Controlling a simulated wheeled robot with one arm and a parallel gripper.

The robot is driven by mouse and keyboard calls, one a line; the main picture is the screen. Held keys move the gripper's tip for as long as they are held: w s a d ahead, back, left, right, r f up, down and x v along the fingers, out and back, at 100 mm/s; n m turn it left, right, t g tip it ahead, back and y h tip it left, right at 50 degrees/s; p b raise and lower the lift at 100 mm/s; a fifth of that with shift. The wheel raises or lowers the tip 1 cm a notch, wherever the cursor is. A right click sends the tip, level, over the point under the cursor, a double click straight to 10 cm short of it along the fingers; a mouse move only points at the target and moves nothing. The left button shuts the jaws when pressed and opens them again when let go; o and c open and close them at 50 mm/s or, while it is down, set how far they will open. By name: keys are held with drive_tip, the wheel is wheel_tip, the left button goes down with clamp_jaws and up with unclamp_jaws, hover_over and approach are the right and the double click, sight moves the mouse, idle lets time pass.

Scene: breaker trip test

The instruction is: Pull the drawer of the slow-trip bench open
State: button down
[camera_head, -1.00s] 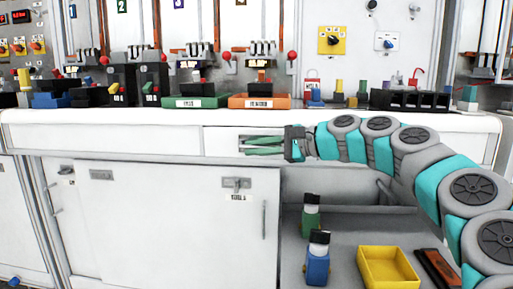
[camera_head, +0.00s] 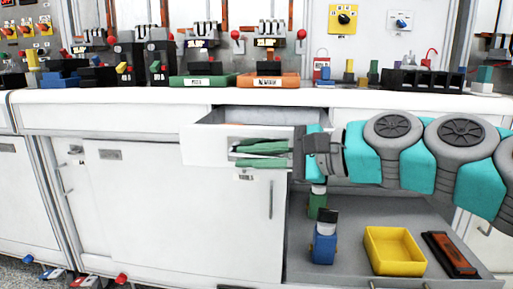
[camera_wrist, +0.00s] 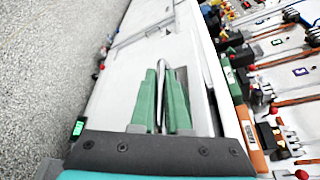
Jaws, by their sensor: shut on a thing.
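The white drawer (camera_head: 208,148) of the bench is partly pulled out, and its open top shows below the worktop. My gripper (camera_head: 262,150) is at the drawer's front with its green fingers shut on the drawer handle. In the wrist view the gripper (camera_wrist: 161,98) has the thin metal handle (camera_wrist: 161,85) between its two fingers. In the head view the fingers hide most of the handle. The inside of the drawer is mostly hidden; a strip of something orange-brown shows near its front.
The white worktop (camera_head: 130,96) carries a green tray (camera_head: 203,82), an orange tray (camera_head: 268,83) and breakers. Below right, an open shelf (camera_head: 350,262) holds a yellow bin (camera_head: 395,250) and a blue-and-black item (camera_head: 323,240). A closed cabinet door (camera_head: 180,215) lies below the drawer.

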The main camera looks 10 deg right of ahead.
drive_tip(key=shift+s+a, duration=0.25)
drive_tip(key=shift+s, duration=0.5)
drive_tip(key=shift+s+a, duration=0.25)
drive_tip(key=shift+s, duration=0.45)
drive_tip(key=c, duration=1.2)
unclamp_jaws()
drive_tip(key=shift+v, duration=3.95)
